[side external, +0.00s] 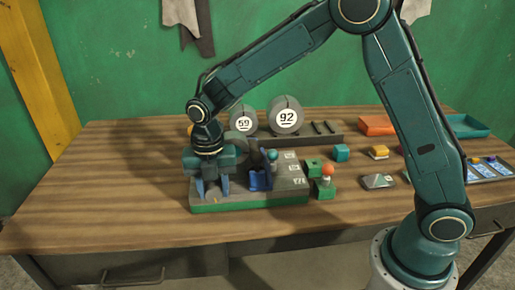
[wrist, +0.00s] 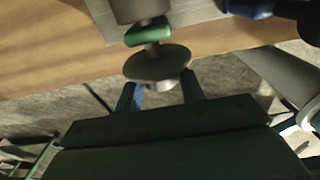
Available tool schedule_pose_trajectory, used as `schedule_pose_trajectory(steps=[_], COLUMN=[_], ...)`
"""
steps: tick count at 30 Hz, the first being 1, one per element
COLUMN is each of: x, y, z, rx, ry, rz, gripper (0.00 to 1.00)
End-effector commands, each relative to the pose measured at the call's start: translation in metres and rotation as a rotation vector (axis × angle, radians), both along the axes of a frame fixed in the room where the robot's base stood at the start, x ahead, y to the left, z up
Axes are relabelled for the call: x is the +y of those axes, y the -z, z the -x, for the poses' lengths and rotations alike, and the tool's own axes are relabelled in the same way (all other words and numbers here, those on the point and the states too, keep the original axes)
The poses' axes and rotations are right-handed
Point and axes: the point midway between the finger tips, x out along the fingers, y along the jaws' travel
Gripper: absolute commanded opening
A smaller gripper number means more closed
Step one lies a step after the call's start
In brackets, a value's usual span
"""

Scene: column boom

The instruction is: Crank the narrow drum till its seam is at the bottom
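A bench fixture on a green-edged base (side external: 250,205) stands near the table's front. My gripper (side external: 212,188) is over its left end, fingers pointing down. In the wrist view a grey cylinder (wrist: 138,10), a green block (wrist: 148,32) and a round grey disc (wrist: 157,65) lie in line. The blue fingertips (wrist: 163,94) are spread apart just beyond the disc, with a small stub between them; no grip on it shows. I cannot tell which part is the narrow drum. No seam shows; the gripper hides much of the fixture's left end.
Round grey pieces marked 59 (side external: 243,118) and 92 (side external: 286,116) stand behind the fixture. Orange (side external: 378,124) and teal (side external: 462,125) trays lie farther back. The table's left is clear.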

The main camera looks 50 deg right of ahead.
Motion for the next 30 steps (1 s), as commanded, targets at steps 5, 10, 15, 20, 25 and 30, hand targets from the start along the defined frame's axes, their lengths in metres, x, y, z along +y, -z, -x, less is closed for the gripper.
schedule_pose_trajectory(steps=[5, 10, 15, 20, 25, 30], x=[0.0001, 0.0005, 0.0016, 0.0023, 0.0025, 0.0024], y=[-0.0002, 0.0004, 0.0010, 0.0012, 0.0015, 0.0019], z=[-0.0002, -0.0018, -0.0033, -0.0047, -0.0062, -0.0069], rx=[0.004, 0.034, 0.092, 0.151, 0.203, 0.246], ry=[0.000, -0.002, -0.002, -0.002, -0.002, 0.000], rz=[0.004, 0.037, 0.098, 0.159, 0.214, 0.256], gripper=[0.16, 0.16, 0.16, 0.16, 0.16, 0.16])
